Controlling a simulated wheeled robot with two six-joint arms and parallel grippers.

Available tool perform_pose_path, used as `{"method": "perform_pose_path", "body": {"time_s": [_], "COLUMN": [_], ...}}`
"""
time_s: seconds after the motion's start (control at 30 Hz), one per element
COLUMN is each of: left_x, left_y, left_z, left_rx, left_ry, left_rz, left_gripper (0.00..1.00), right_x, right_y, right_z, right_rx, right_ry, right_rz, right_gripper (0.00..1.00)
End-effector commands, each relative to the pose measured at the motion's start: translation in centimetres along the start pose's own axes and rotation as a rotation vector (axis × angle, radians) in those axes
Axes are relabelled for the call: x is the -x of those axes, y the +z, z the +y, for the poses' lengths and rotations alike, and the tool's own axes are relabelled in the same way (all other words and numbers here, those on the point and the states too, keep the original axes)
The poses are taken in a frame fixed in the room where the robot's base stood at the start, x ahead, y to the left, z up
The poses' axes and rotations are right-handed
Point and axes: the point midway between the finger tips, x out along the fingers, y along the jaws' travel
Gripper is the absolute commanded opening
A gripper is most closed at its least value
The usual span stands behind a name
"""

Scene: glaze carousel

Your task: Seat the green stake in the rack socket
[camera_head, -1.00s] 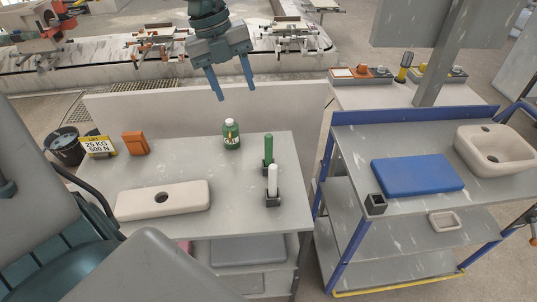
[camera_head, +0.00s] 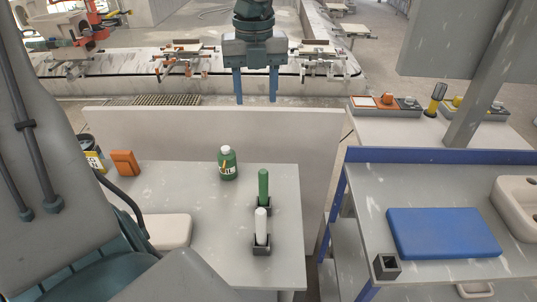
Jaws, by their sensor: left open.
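The green stake (camera_head: 263,184) stands upright in a small dark holder (camera_head: 262,208) on the grey table (camera_head: 205,200). A white stake (camera_head: 261,225) stands upright in a similar holder (camera_head: 261,246) just in front of it. An empty dark square socket (camera_head: 387,267) sits at the near left corner of the blue-framed cart; I cannot tell whether it is the rack socket. My left gripper (camera_head: 256,100) is open and empty, fingers pointing down, high in the picture beyond the green stake and apart from it. My right gripper is out of view.
A green bottle (camera_head: 227,163) stands left of the stakes, and an orange block (camera_head: 124,163) farther left. A pale block (camera_head: 168,230) is partly hidden by my arm. A low panel (camera_head: 300,130) backs the table. A blue slab (camera_head: 443,232) and basin (camera_head: 519,205) occupy the cart.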

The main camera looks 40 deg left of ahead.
Motion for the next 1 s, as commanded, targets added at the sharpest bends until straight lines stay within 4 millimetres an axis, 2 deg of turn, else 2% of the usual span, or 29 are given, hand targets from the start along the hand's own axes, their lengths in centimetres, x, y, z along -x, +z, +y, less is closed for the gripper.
{"method": "perform_pose_path", "body": {"time_s": [0.03,0.27,0.5,0.6,0.73,1.0], "left_x": [-1.4,-5.4,-12.2,-14.2,-15.9,-17.0], "left_y": [0.0,0.0,0.0,0.0,0.0,0.0], "left_z": [0.0,0.0,0.0,0.0,0.0,0.0], "left_rx": [0.0,0.0,0.0,0.0,0.0,0.0], "left_ry": [0.0,0.0,0.0,0.0,0.0,0.0], "left_rz": [0.0,0.001,0.001,0.0,0.0,0.001], "left_gripper": [0.49,0.49,0.49,0.49,0.49,0.49], "right_x": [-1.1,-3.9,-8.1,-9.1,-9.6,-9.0], "right_y": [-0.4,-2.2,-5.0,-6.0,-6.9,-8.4], "right_z": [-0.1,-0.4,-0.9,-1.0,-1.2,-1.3], "right_rx": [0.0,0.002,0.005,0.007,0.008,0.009], "right_ry": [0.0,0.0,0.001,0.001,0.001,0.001], "right_rz": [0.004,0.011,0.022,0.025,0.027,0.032], "right_gripper": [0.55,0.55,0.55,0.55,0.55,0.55]}}
